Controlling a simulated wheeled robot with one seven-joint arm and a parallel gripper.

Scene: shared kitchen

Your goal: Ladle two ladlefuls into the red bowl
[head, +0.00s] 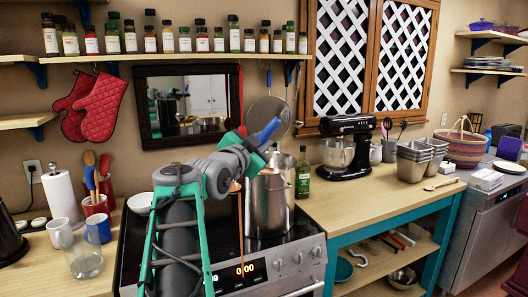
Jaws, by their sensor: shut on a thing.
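My gripper (258,150) is raised above the stove, just left of and over the tall steel pot (268,207). It is shut on a blue-ended handle (270,129), which looks like the ladle's; the rest is mostly hidden behind my wrist. A thin orange-brown line (240,230) hangs straight down below my wrist, in front of the pot and stove front. I cannot tell whether it is a stream of liquid or a thin rod. I cannot make out a red bowl; my arm covers much of the stove top.
A white dish (140,203) sits left of my arm. Mugs (98,228), a glass jug (85,262) and a red utensil pot (96,205) stand on the left counter. A green bottle (303,175) and black mixer (347,150) stand right of the pot.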

